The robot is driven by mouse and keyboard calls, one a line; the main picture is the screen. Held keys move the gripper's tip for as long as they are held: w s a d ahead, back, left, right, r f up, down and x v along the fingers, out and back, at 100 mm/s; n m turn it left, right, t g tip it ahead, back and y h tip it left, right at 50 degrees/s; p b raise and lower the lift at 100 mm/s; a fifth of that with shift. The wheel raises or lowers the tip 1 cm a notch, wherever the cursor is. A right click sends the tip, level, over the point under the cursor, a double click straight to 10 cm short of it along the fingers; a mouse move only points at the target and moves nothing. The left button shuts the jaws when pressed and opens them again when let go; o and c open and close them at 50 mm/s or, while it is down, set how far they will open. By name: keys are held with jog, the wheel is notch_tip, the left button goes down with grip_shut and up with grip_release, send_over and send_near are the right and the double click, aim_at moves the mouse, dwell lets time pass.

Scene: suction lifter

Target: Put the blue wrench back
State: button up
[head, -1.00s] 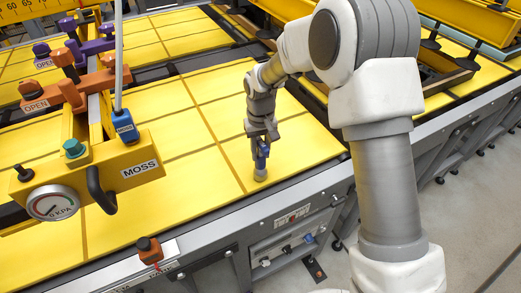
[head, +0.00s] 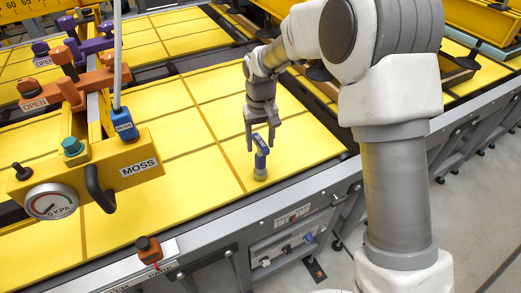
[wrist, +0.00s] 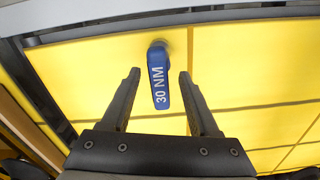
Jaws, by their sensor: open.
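In the wrist view the wrench (wrist: 160,78) shows a white "30 NM" label and appears in the gap between the fingers. My gripper (head: 261,147) is open at the wrench's upper part, with a finger on either side in the picture. In the wrist view my gripper's fingers (wrist: 159,73) show clear gaps to the wrench and hold nothing.
A yellow lifter unit marked MOSS (head: 138,168) with a pressure gauge (head: 52,203) and a black handle (head: 100,190) is at the left. The yellow panel (head: 210,130) around the wrench is largely clear.

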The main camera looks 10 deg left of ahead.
notch_tip(320, 180, up, 8)
jog(key=shift+r+b, duration=0.1)
jog(key=shift+b, duration=0.2)
jog(key=shift+d+r, duration=0.15)
jog(key=shift+r, duration=0.1)
jog(key=s+d+r+m+t, duration=0.2)
jog(key=s+d+r, duration=0.4)
jog(key=s+d, duration=0.25)
jog(key=s+d+r+m+t, duration=0.2)
jog(key=s+d+r, duration=0.45)
jog(key=d, duration=0.35)
jog(key=s+d+f, duration=0.1)
jog(key=s+d, duration=0.1)
jog(key=s, duration=0.2)
jog(key=s+d+f+m+t, duration=0.1)
jog(key=s+d, duration=0.1)
jog(key=s, duration=0.3)
jog(key=shift+d+t, duration=0.3)
